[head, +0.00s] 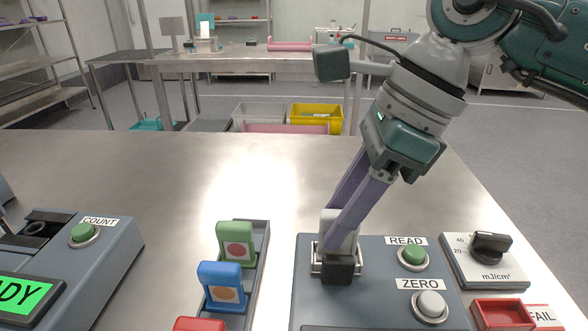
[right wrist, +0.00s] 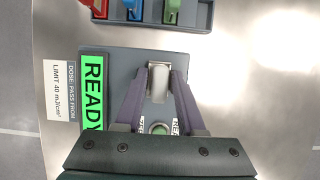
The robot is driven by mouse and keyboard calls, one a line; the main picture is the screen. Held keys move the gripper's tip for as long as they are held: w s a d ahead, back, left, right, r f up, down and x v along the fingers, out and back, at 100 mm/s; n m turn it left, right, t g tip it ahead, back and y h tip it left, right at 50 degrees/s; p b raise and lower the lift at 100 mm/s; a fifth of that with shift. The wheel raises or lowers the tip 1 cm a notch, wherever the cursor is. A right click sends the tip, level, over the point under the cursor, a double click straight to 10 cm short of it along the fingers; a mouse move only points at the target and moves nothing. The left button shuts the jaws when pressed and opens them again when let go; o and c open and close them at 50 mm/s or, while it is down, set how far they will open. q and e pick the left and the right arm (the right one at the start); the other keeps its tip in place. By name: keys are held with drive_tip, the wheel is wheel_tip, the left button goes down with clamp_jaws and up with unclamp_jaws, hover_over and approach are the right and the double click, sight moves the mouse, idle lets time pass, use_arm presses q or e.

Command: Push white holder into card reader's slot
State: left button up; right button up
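The white holder (head: 352,240) stands upright at the slot of the card reader (head: 385,285), a blue-grey box with READ and ZERO buttons. Its lower end is at the metal-framed slot (head: 317,262), behind a dark block; how deep it sits I cannot tell. My right gripper (head: 338,235) comes down from the upper right, its purple fingers on both sides of the holder. In the right wrist view the holder (right wrist: 158,84) is between the fingertips of the gripper (right wrist: 162,78), which look closed on it. My left gripper is not in view.
A grey rack (head: 262,240) left of the reader holds green (head: 236,232), blue (head: 222,273) and red (head: 198,324) holders. A COUNT device (head: 115,250) is at the left. A dial box (head: 488,270) and red tray (head: 503,314) are at the right. The table behind is clear.

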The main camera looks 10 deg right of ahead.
drive_tip(key=shift+o, duration=1.1)
drive_tip(key=v, duration=1)
